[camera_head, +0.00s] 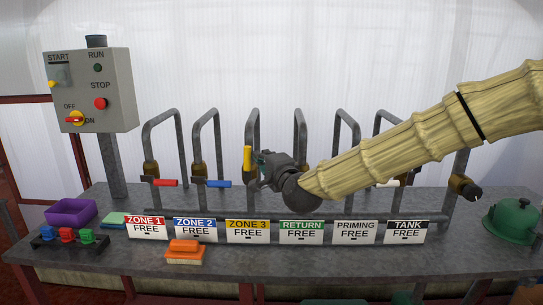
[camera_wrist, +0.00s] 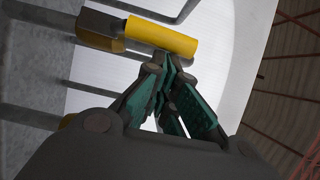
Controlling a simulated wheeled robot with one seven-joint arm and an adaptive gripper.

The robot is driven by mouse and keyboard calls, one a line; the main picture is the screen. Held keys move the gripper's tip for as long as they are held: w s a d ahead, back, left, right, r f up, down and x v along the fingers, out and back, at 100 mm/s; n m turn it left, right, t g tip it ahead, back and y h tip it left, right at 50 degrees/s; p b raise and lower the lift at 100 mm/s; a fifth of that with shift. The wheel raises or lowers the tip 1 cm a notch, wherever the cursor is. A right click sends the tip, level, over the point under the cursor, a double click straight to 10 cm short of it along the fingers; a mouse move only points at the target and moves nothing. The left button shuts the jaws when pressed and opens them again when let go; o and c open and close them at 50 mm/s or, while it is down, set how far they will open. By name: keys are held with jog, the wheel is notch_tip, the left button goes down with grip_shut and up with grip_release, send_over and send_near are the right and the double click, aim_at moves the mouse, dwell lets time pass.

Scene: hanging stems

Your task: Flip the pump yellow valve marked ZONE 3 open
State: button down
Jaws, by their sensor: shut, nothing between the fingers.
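The yellow valve handle (camera_head: 248,159) stands upright on the third pipe from the left, above the ZONE 3 sign (camera_head: 248,230), which reads FREE. My gripper (camera_head: 256,165) is just to the right of the handle, with my arm reaching in from the right. In the wrist view the yellow handle (camera_wrist: 162,36) lies across the top, with its brass valve body (camera_wrist: 98,32) at its left end. My gripper (camera_wrist: 168,62) is shut and empty there, its fingertips close beside the handle. I cannot tell whether they touch it.
The red handle (camera_head: 165,183) and blue handle (camera_head: 219,184) lie level at the left. A control box (camera_head: 90,88) stands at the back left. A purple bin (camera_head: 70,212), an orange sponge (camera_head: 185,252) and a green domed object (camera_head: 513,220) rest on the bench. My arm covers pipes at the right.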

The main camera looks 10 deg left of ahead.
jog(key=shift+a+r+n, duration=0.15)
jog(key=shift+a+n, duration=0.1)
jog(key=shift+n, duration=0.05)
jog(key=shift+s, duration=0.1)
dwell(0.3)
